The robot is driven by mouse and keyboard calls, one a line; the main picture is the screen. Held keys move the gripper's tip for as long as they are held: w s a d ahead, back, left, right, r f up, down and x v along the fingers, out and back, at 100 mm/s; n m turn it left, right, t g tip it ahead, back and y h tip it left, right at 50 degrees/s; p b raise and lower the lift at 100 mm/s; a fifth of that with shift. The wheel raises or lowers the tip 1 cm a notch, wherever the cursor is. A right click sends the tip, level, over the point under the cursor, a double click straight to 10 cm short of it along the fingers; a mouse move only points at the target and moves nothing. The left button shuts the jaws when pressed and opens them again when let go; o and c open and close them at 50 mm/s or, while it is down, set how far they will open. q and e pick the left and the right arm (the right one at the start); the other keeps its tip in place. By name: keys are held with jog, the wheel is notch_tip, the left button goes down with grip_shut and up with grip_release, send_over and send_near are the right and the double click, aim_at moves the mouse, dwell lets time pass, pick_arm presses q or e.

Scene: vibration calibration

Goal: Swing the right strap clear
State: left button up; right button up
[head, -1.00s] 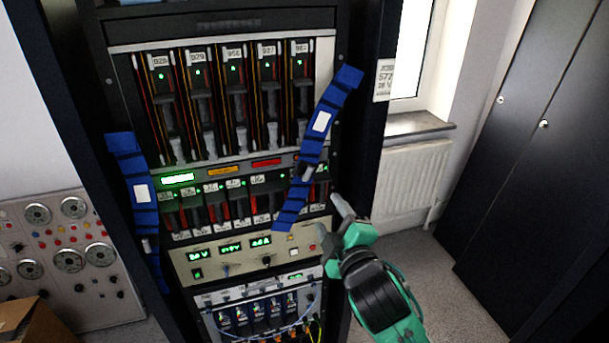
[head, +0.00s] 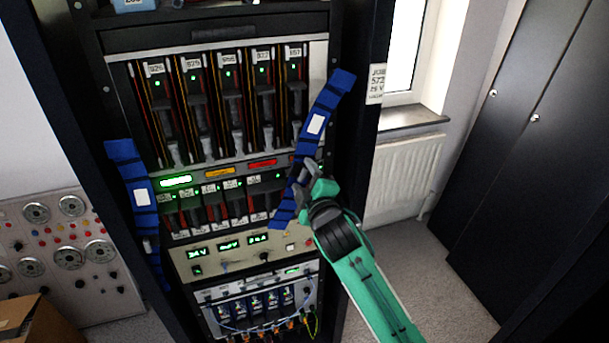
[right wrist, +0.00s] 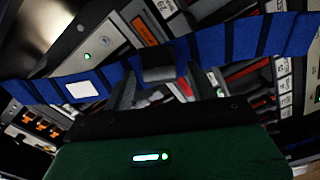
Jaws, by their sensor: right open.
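The right strap (head: 329,100) is a blue segmented band with a white label, hanging slantwise across the right side of the rack front. It also shows in the right wrist view (right wrist: 210,45), running across the picture. My right gripper (head: 305,178) is at the strap's lower half in the head view and covers part of it. In the right wrist view its open fingers (right wrist: 160,88) stand on either side of a dark grey piece (right wrist: 158,73) on the strap. Whether they touch it I cannot tell. My left gripper is in neither view.
A second blue strap (head: 124,152) hangs down the rack's left side. The black rack (head: 350,180) holds modules with lit displays and a beige power unit (head: 215,262). A radiator (head: 403,175) and dark cabinets (head: 545,150) stand right, with free floor between.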

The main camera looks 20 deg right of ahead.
jog(key=shift+w, duration=0.15)
jog(key=shift+c, duration=0.2)
grip_shut()
jog(key=d+f+n+p, duration=0.2)
jog(key=d+n, duration=0.4)
jog(key=d, duration=0.6)
jog(key=shift+w+d, duration=0.15)
jog(key=shift+w, duration=0.05)
jog(key=shift+f, duration=0.1)
jog(key=shift+o, duration=0.2)
grip_release()
jog(key=shift+d, duration=0.2)
jog(key=shift+a, duration=0.1)
